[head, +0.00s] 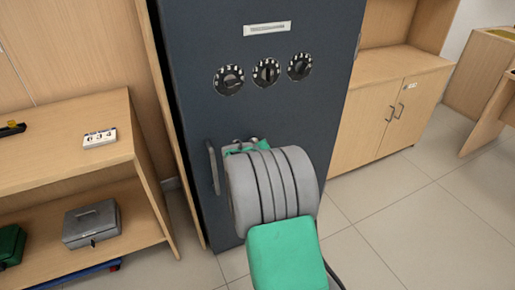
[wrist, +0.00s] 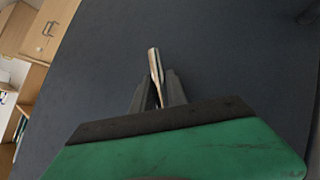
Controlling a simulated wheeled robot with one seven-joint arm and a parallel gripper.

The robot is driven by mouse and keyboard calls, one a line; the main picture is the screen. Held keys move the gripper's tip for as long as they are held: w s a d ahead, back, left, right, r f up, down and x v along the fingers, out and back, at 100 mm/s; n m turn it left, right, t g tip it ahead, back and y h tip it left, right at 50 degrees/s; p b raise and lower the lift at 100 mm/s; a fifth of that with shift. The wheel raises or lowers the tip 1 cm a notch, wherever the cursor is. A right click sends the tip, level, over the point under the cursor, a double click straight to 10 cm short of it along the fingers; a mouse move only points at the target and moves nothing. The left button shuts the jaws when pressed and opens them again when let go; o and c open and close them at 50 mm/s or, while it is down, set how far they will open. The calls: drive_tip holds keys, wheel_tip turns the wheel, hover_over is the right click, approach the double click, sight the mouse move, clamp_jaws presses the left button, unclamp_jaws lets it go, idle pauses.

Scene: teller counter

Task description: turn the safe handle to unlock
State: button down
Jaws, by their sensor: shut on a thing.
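The dark blue-grey safe (head: 262,112) stands upright in the head view, its door front facing me. The safe handle is a pale metal lever (wrist: 154,62) in the wrist view, between the two dark fingers of my gripper (wrist: 158,90). My gripper is shut on it. The lever sticks out past the fingertips, leaning slightly. In the head view my gripper (head: 247,147) is at the safe's door, mostly hidden behind my grey wrist, so the handle is largely hidden there.
Three dials (head: 266,73) and a label plate (head: 267,28) are above on the door. A vertical pull bar (head: 213,168) is just left of my gripper. A wooden shelf (head: 60,168) with a grey cash box (head: 91,223) stands left; a wooden cabinet (head: 385,110) stands right. Floor at right is clear.

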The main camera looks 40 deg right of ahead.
idle(0.3)
drive_tip(key=c, duration=1.3)
unclamp_jaws()
drive_tip(key=p+v, duration=0.1)
drive_tip(key=v, duration=0.7)
